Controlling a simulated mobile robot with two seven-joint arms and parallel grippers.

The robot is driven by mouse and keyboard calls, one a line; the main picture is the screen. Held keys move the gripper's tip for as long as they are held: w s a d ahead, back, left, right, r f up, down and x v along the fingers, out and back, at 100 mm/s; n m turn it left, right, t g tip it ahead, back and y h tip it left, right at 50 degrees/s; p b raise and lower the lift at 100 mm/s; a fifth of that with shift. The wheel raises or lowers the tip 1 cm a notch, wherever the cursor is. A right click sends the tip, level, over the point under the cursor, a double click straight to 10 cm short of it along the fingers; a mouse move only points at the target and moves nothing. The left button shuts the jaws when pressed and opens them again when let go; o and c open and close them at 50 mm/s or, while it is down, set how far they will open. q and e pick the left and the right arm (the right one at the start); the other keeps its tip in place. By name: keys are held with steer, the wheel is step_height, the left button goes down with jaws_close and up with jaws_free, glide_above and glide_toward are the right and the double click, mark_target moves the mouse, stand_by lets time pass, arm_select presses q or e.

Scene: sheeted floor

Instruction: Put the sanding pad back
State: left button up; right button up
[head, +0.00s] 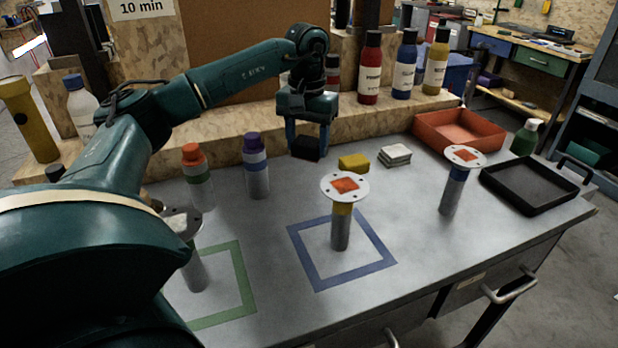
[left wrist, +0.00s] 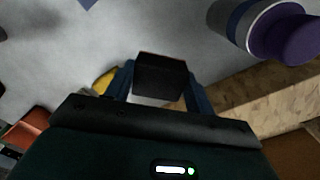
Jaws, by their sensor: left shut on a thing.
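The sanding pad, a small dark block with a thin reddish edge, shows in the head view (head: 305,148) and in the left wrist view (left wrist: 160,76). My left gripper (head: 308,140) is shut on it, one blue finger on each side. It holds the pad near the back of the grey table, left of a yellow sponge-like block (head: 354,162) and right of a purple-capped bottle (head: 256,165). Whether the pad touches the table is not clear. My right gripper is not in the views.
Disc-topped posts stand at the table's middle (head: 341,215) and right (head: 456,180); another is partly behind my left arm. An orange tray (head: 420,139), a black tray (head: 487,177) and a white stack (head: 394,155) lie right. A wooden ledge (head: 225,135) with bottles runs behind.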

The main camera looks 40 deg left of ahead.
mark_target(308, 182)
arm_select(q)
step_height(308, 182, down, 7)
steer(key=shift+r, duration=0.2)
steer(key=shift+f, duration=0.1)
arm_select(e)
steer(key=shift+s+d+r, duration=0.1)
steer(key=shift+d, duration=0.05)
arm_select(q)
steer(key=shift+f+b, duration=0.15)
steer(key=shift+b, duration=0.15)
steer(key=o, duration=1)
steer(key=shift+o, duration=0.2)
